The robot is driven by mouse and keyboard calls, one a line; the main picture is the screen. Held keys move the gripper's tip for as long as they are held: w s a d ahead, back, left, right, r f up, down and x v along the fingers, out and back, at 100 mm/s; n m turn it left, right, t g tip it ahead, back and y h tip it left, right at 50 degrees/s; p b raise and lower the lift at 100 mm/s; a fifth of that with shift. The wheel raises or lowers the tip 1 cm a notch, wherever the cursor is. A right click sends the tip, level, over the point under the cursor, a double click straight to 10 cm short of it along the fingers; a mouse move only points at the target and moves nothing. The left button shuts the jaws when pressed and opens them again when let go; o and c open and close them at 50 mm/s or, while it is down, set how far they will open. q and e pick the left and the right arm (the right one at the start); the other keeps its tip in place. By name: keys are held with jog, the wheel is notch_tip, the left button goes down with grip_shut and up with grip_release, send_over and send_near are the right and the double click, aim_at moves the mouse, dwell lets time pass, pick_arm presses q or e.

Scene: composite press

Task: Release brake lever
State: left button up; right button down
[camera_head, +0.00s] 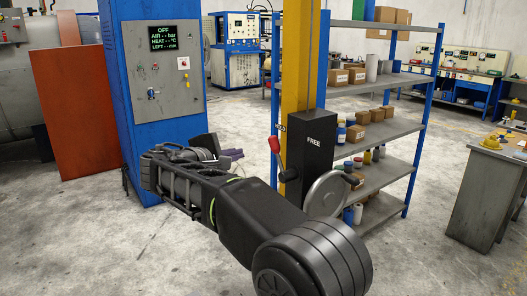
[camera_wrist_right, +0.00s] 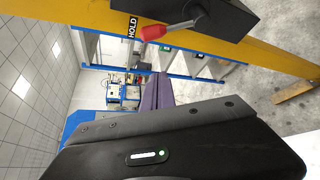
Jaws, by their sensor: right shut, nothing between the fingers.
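The brake lever (camera_head: 274,145) has a red knob and stands up at the left side of a black box marked FREE (camera_head: 315,150) on the yellow post. In the right wrist view, the lever's red knob (camera_wrist_right: 153,32) is beside a HOLD label (camera_wrist_right: 133,27) on the post. My right gripper (camera_head: 236,154) is shut and empty, its purple fingers to the left of the lever and apart from it. Its fingers also show in the right wrist view (camera_wrist_right: 158,92), below the knob in the picture. My left gripper is not in view.
A grey handwheel (camera_head: 326,193) sits low on the black box, close to my right arm. The yellow post (camera_head: 296,60) rises behind the lever. A blue column with a control panel (camera_head: 162,68) stands to the left. Shelving (camera_head: 385,80) with boxes stands to the right.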

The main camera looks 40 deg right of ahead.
jog(key=shift+f, duration=0.1)
